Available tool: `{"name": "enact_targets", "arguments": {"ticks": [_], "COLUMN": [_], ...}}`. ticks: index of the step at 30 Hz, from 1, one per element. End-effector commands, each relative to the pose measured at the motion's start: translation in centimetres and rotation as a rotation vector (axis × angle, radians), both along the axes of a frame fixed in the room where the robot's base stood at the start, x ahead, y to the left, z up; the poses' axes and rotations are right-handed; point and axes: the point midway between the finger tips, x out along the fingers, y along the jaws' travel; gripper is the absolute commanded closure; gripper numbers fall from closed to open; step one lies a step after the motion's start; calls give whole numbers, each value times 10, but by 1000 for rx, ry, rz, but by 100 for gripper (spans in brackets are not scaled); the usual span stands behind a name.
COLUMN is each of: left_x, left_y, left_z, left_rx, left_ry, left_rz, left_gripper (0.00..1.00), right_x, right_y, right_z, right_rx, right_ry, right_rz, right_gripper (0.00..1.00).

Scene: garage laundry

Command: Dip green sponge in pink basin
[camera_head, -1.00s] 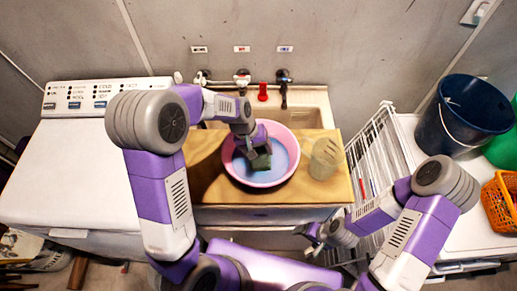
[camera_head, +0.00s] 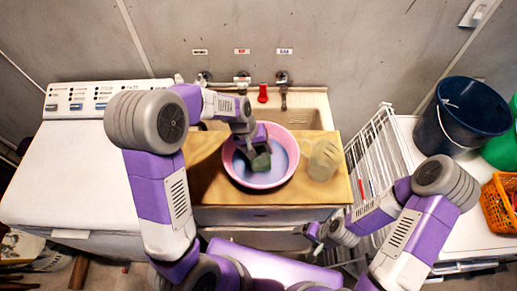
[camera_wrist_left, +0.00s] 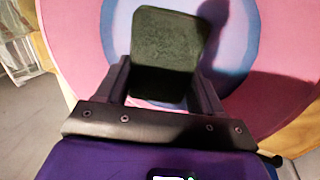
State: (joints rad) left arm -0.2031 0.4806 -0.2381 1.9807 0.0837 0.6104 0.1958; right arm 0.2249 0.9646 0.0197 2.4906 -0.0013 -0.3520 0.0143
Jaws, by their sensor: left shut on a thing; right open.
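The pink basin (camera_head: 287,176) stands on the wooden board in front of the sink, with a bluish inside bottom. My left gripper (camera_head: 255,150) reaches down into the basin's opening and is shut on the green sponge (camera_head: 261,161). In the left wrist view the dark green sponge (camera_wrist_left: 168,50) sits between the two fingers of the left gripper (camera_wrist_left: 165,85), with the basin (camera_wrist_left: 75,45) behind it. I cannot tell whether the sponge touches the basin's bottom. My right gripper (camera_head: 318,240) is open and empty, low in front of the counter and right of the basin.
A clear cup (camera_head: 324,160) stands on the wooden board (camera_head: 210,178) just right of the basin. A white wire rack (camera_head: 375,150) is further right. A dark blue bucket (camera_head: 462,115) and an orange basket (camera_head: 499,203) stand on the right-hand surface. The washer top (camera_head: 75,170) is clear.

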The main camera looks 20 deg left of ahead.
Motion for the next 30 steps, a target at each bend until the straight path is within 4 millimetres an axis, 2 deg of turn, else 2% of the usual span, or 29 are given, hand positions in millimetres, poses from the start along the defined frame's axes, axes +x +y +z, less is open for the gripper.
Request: {"name": "enact_targets", "arguments": {"ticks": [1,3,30], "left_x": [0,0,0], "left_y": [0,0,0], "left_z": [10,17,106], "left_rx": [-1,-1,0], "left_ry": [-1,-1,-2], "left_rz": [-1,-1,0], "left_gripper": [57,57,57], "right_x": [0,0,0], "right_y": [0,0,0], "right_z": [9,15,88], "right_rx": [0,0,0], "right_ry": [0,0,0], "right_rz": [0,0,0], "right_gripper": [16,16,16]}}
